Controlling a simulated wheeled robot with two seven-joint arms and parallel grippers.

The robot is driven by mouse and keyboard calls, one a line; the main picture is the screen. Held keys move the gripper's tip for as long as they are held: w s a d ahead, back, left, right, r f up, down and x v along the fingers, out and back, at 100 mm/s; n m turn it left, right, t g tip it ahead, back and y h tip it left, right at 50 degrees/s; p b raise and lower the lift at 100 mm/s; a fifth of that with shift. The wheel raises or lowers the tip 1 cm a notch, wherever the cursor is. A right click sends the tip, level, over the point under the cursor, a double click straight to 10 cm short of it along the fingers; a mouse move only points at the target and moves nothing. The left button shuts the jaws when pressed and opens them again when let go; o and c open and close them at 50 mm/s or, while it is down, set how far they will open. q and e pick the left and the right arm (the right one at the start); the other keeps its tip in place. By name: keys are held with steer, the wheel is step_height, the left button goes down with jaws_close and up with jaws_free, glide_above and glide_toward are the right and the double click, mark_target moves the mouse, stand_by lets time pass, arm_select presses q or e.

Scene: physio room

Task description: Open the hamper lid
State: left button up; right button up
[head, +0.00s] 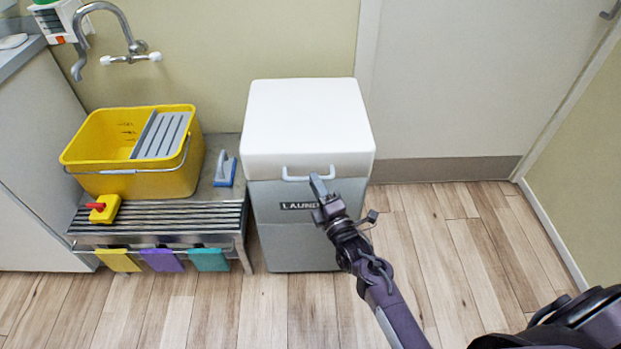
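The laundry hamper (270,235) is a grey box with a "LAUNDRY"-style label, partly covered by my gripper. It stands on the floor in the middle of the head view. Its white lid (305,110) lies flat and closed on top. A white handle (292,178) sticks out at the lid's front edge. My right gripper (319,187) is in front of the hamper, with its fingertips at or very near the right part of the handle. I cannot tell whether they touch it or how far apart the fingers are. My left gripper is not in view.
Coloured cloths hang below. A wall tap (130,55) is above. A door (460,80) is behind right. The wooden floor (450,250) at right is free.

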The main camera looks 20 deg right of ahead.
steer(key=shift+x, duration=1.3)
jaws_close()
